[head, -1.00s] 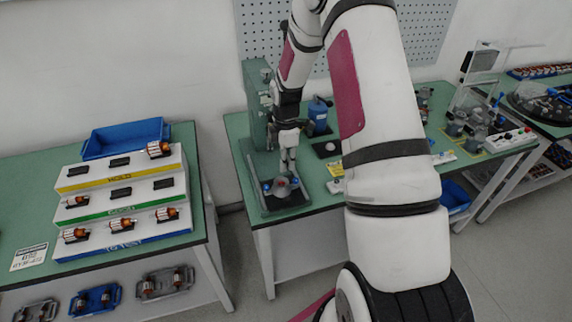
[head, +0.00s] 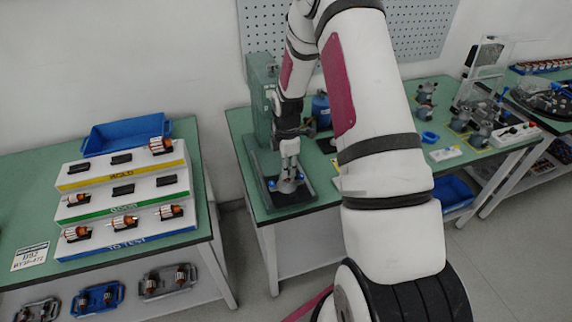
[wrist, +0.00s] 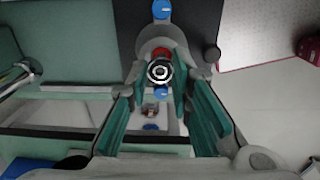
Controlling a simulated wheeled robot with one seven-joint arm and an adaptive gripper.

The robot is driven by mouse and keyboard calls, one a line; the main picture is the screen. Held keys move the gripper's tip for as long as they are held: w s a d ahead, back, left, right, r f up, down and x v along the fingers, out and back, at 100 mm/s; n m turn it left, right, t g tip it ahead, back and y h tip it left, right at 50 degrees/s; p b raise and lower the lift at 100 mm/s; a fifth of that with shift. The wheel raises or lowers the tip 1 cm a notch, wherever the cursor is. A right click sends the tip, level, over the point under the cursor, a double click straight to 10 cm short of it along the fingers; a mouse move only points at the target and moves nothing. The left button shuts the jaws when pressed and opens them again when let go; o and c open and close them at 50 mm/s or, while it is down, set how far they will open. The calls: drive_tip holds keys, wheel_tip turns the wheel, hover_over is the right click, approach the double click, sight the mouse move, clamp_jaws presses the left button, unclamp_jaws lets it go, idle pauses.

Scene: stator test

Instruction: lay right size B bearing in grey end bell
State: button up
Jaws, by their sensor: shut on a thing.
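My gripper (wrist: 160,78) is shut on a small bearing (wrist: 159,72), a bright ring with a dark centre, between its fingertips. The grey end bell (wrist: 158,35) lies under and just beyond the bearing in the wrist view, with a red part showing at its middle. The bearing overlaps the end bell in that view; I cannot tell whether they touch. In the head view my gripper (head: 289,168) points down over the end bell (head: 288,186), whose middle it hides. The bearing is too small to make out there, and its size mark cannot be read.
The end bell is on a dark base plate (head: 297,199) with blue knobs, before a green press (head: 262,95). A blue ring (head: 430,137) and motor parts are on the bench to the right. A stepped rack (head: 125,205) with rotors stands on the left table.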

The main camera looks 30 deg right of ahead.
drive_tip(key=shift+f, duration=0.15)
drive_tip(key=shift+f, duration=0.6)
drive_tip(key=shift+f, duration=0.25)
idle(0.3)
drive_tip(key=o, duration=0.8)
drive_tip(key=shift+r, duration=0.1)
wheel_tip(320, 180, up, 12)
drive_tip(key=shift+s, duration=0.15)
idle(0.7)
